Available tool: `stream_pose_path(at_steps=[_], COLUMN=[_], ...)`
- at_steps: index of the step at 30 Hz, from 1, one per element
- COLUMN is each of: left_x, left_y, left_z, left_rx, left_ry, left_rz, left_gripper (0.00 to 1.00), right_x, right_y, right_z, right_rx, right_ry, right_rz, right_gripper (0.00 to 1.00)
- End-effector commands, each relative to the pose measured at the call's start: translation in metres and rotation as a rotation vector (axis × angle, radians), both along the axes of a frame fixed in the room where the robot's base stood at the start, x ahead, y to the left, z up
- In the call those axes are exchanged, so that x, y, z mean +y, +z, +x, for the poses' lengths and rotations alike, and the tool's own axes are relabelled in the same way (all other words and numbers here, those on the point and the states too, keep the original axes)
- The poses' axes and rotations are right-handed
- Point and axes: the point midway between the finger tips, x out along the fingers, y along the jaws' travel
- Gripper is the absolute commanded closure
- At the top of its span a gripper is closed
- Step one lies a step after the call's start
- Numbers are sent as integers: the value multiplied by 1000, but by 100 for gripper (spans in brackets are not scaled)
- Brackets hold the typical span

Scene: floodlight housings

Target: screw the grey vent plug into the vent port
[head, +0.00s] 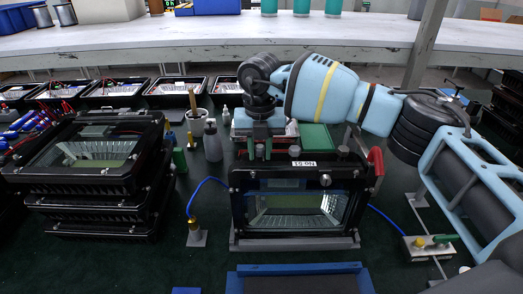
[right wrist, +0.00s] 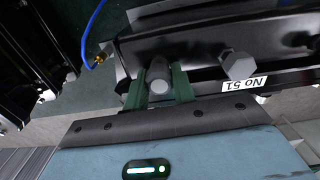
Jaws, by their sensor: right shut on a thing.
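The floodlight housing (head: 236,205), labelled No 51, stands upright on a grey stand in the middle of the bench. My right gripper (head: 259,150) points down at the left part of its top edge. In the right wrist view its green fingers (right wrist: 159,88) are shut on a grey round plug (right wrist: 158,72), taken as the vent plug. The plug is upright against the housing's top. The vent port is hidden under it, and I cannot tell how deep the plug sits. A grey hex-headed fitting (right wrist: 238,66) is beside it, near the label. My left gripper is out of view.
Stacked black floodlights (head: 90,205) stand at the left. A grey bottle (head: 213,142) and a white cup (head: 196,122) stand behind. A red handle (head: 376,160) is at the housing's right. A blue cable (head: 205,183) runs left to a brass fitting (head: 194,225). A blue-edged mat (head: 300,268) lies in front.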

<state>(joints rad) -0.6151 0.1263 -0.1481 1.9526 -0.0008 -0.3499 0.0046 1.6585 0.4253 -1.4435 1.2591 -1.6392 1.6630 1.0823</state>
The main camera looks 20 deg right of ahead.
Motion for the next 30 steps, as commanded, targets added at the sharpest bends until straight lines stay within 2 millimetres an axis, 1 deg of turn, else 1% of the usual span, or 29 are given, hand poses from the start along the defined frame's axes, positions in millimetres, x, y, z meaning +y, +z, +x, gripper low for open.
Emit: stream_pose_path(at_steps=[1,3,15,19,26,27,30], left_x=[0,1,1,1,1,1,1], left_y=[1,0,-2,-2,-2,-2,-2], left_z=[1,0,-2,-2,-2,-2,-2], left_rx=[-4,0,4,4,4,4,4], left_ry=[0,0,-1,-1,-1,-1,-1], left_rz=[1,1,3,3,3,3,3], left_gripper=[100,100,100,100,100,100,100], right_x=[-2,-2,-3,-3,-4,-4,-3], right_y=[-8,-10,-12,-12,-12,-12,-11], right_z=[-2,-1,-1,-1,-1,-1,-1], right_rx=[13,15,16,15,16,16,16], right_ry=[-47,-123,-557,-624,-633,-633,-631], right_rz=[-7,-7,-10,-11,-12,-12,-10], right_gripper=[100,100,100,100,100,71,57])
